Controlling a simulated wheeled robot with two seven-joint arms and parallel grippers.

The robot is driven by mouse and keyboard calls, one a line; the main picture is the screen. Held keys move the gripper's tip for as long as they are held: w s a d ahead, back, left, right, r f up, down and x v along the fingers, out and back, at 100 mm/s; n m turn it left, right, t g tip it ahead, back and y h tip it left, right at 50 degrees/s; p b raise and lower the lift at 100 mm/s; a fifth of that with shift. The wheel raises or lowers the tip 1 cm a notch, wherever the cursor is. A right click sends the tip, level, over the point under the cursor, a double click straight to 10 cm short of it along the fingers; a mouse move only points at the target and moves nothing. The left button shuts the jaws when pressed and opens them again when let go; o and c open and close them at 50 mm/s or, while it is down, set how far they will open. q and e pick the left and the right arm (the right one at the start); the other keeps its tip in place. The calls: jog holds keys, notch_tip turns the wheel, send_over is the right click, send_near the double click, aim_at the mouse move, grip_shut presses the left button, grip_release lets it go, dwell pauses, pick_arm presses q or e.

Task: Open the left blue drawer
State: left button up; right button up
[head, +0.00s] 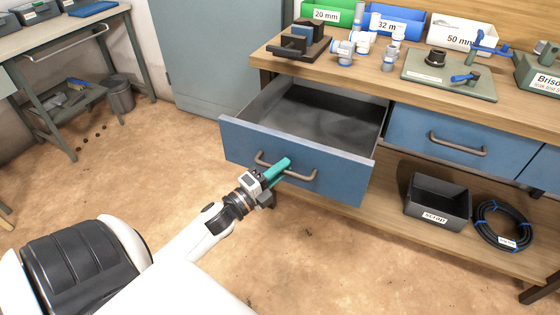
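The left blue drawer (238,146) stands pulled out from under the wooden workbench, and its grey inside looks empty. Its brown bar handle (300,174) is on the front panel. My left gripper (280,168), with green fingers, is at the left-middle part of this handle. The fingers overlap the handle in the picture; I cannot tell whether they are closed around it. My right gripper is not in view.
A second blue drawer (465,137) to the right is shut. A black scrap bin (438,198) and a coiled black hose (502,225) are on the lower shelf. Pipe fittings and labelled bins stand on the workbench (400,92). The floor (110,180) on the left is mostly clear.

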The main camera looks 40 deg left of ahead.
pick_arm(q)
jog(key=v, duration=1.2)
dwell(0.3)
